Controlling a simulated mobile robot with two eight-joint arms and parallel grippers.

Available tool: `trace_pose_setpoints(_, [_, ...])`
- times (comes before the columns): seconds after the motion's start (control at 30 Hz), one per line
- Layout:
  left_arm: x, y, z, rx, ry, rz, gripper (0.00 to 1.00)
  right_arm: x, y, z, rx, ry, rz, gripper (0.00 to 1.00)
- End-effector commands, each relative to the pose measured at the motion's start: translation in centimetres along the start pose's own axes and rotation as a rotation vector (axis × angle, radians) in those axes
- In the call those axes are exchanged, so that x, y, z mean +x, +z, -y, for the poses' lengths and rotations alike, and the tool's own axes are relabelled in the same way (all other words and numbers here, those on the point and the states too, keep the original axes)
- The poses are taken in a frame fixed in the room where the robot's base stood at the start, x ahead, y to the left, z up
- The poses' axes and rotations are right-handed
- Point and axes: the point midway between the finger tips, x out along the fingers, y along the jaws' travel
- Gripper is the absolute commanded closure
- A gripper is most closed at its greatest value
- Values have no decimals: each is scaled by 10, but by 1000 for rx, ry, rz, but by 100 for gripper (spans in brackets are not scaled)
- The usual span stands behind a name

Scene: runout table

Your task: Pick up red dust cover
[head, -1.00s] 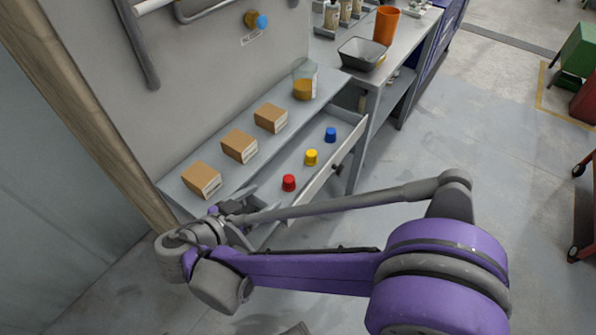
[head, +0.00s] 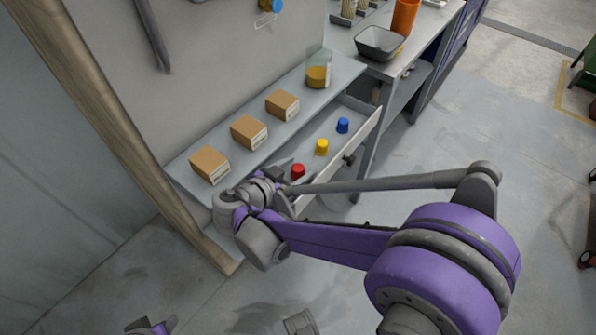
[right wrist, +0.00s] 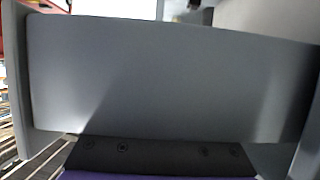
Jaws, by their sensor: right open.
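The red dust cover (head: 298,171) stands in the open grey drawer (head: 322,178), at the end nearest my right arm. A yellow cover (head: 322,147) and a blue cover (head: 343,125) stand farther along the same drawer. My right gripper (head: 284,180) is open at the drawer's near end, just left of the red cover and apparently apart from it. My wrist partly hides the gripper and that end of the drawer. The right wrist view shows a broad grey panel and no cover.
Several cardboard boxes (head: 249,132) and a clear container with amber contents (head: 318,70) stand on the shelf (head: 232,165) beside the drawer. A wooden post (head: 105,120) rises at left. A grey bin (head: 379,43) and orange cup (head: 404,17) stand farther back. Open floor lies right.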

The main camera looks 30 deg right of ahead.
Motion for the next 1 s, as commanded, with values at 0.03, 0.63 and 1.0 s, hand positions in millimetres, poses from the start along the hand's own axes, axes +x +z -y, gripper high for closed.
trace_pose_setpoints(0.03, [1, 0, 0, 0, 0, 0, 50, 4, 0, 0, 0, 1, 0, 26])
trace_pose_setpoints(0.63, [1, 0, 0, 0, 0, 0, 50, 6, 0, 0, 0, 0, 0, 87])
trace_pose_setpoints(1.0, [0, 0, 0, 0, 0, 0, 50, 6, -1, 0, 0, -1, 0, 100])
